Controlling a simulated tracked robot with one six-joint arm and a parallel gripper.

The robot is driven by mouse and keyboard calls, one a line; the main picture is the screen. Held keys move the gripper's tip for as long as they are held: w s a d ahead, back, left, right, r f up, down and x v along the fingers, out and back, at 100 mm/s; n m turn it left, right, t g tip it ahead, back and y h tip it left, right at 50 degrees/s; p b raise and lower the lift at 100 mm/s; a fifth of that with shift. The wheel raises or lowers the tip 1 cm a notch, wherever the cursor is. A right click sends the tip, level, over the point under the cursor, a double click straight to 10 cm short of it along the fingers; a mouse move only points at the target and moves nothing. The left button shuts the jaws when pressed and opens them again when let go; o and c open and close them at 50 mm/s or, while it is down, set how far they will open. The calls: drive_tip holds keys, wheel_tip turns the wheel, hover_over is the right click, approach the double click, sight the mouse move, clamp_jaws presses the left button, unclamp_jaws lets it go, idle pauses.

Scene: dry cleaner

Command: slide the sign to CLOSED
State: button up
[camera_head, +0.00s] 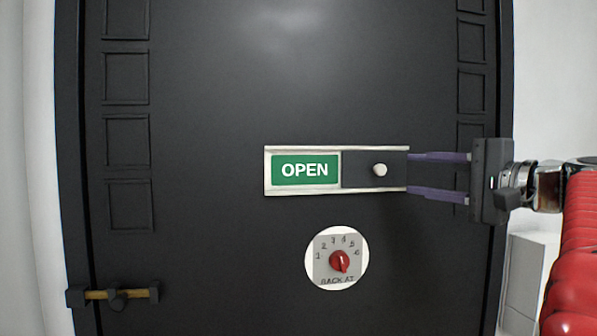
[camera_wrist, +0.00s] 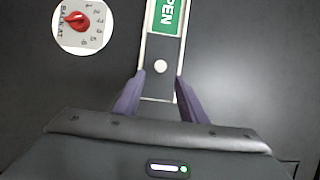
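The sign (camera_head: 336,170) is a pale frame on a black door, with a green OPEN panel (camera_head: 305,170) showing at its left. A dark sliding cover (camera_head: 357,171) with a white round knob (camera_head: 380,170) covers the right part. My gripper (camera_head: 409,171) is at the sign's right end, its two purple fingers spread above and below it. In the wrist view my gripper (camera_wrist: 161,80) is open, with the fingers on either side of the frame's end and the knob (camera_wrist: 160,66) just beyond the fingertips, between their lines. Nothing is held.
Below the sign is a round white "BACK AT" dial (camera_head: 323,262) with a red pointer knob (camera_head: 340,261). A brass and black latch (camera_head: 115,295) sits at the door's lower left. The door surface around the sign is mostly clear.

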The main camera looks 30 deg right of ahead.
sight(383, 171)
drive_tip(key=shift+w+a, duration=0.2)
drive_tip(key=shift+w, duration=1.9)
drive_tip(key=shift+w+a, duration=0.2)
drive_tip(key=shift+w, duration=1.9)
drive_tip(key=shift+c, duration=0.7)
clamp_jaws()
